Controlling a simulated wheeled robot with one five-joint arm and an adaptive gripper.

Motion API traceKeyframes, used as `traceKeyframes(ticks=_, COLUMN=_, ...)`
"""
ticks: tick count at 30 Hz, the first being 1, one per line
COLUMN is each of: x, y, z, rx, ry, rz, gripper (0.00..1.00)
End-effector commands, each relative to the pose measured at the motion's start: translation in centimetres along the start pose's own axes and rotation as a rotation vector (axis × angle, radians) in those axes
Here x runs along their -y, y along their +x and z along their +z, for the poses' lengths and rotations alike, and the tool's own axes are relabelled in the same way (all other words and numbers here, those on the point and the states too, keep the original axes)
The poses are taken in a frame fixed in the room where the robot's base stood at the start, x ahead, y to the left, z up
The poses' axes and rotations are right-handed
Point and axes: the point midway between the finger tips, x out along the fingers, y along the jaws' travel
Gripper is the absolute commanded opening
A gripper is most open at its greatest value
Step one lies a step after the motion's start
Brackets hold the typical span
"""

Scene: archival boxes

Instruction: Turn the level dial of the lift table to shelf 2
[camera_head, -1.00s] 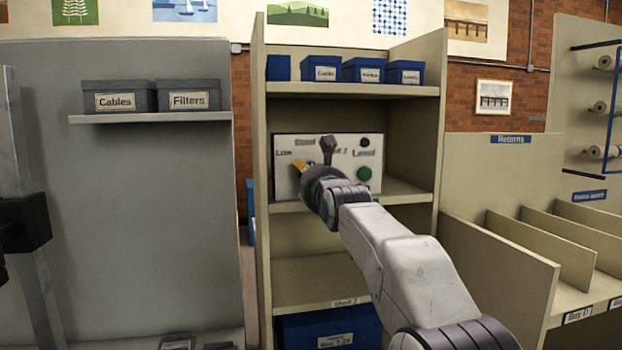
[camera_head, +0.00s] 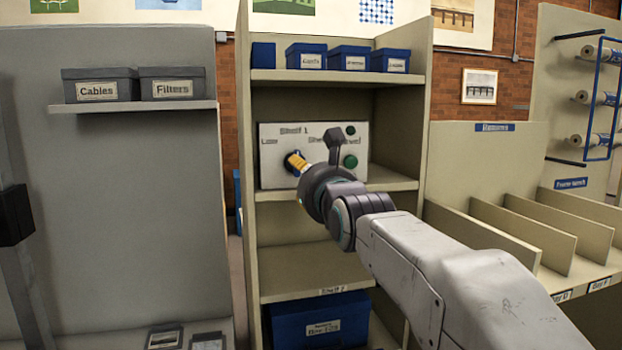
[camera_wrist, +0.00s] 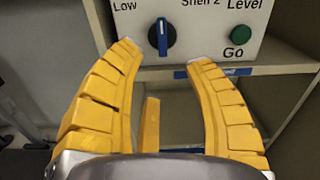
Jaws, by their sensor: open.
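The control panel (camera_head: 270,175) is a white box on a shelf of the beige unit. Its level dial (camera_wrist: 162,38) is a blue knob with a white mark that points up in the wrist view. "Low" is at its left and "Shelf 2" at its upper right; "Shelf 1" shows at the top middle in the head view. My gripper (camera_wrist: 163,58) is open and empty, its yellow fingertips below and to either side of the dial, apart from it.
A green Go button (camera_wrist: 240,35) sits right of the dial; it also shows in the head view (camera_head: 350,161). A shelf edge lies below the panel. Blue boxes (camera_head: 348,60) stand above, and a blue box (camera_head: 320,320) stands below. Bay dividers (camera_head: 540,235) are at the right.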

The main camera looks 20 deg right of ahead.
Motion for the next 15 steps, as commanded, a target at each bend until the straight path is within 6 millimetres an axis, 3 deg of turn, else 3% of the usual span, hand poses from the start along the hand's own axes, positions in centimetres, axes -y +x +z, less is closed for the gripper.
traceKeyframes(ticks=6, x=0.01, y=-1.12, z=0.0, rx=0.001, ry=0.0, rz=0.0, gripper=0.48)
traceKeyframes(ticks=15, x=0.0, y=-1.28, z=-0.02, rx=0.0, ry=0.0, rz=0.0, gripper=0.48)
